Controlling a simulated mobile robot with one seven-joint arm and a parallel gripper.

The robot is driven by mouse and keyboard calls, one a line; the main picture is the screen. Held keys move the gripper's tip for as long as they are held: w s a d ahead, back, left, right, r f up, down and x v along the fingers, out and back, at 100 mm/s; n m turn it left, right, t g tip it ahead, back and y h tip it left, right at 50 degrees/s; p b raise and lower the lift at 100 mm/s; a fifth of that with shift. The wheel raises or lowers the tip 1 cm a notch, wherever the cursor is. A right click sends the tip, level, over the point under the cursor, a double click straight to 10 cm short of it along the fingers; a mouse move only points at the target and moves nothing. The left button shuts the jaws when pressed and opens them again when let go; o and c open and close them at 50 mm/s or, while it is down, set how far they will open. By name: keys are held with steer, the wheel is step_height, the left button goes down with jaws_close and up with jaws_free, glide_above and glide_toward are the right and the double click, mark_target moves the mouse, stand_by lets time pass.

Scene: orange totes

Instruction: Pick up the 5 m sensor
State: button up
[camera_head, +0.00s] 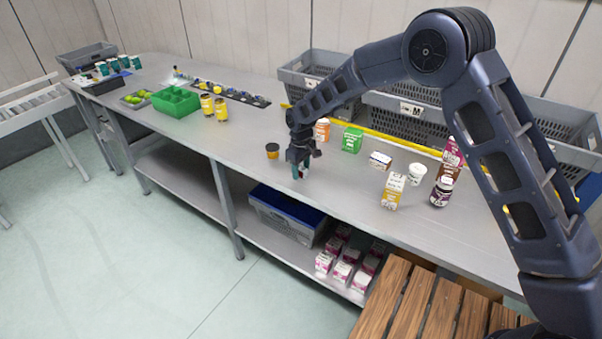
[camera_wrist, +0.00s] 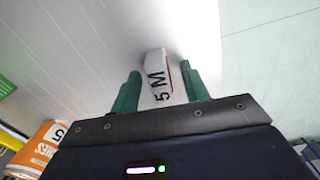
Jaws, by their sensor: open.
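The 5 m sensor is a small white block (camera_wrist: 157,75) with black "5 M" lettering and a thin red stripe. In the wrist view it sits on the grey table between the two green fingers of my gripper (camera_wrist: 160,88). The fingers are open, one on each side of it; I cannot tell if either touches it. In the head view my gripper (camera_head: 300,172) points down near the table's front edge, and the block is mostly hidden by it.
Grey crates (camera_head: 405,118) line the back.

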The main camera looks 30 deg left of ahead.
steer(key=shift+c, duration=0.3)
jaws_close()
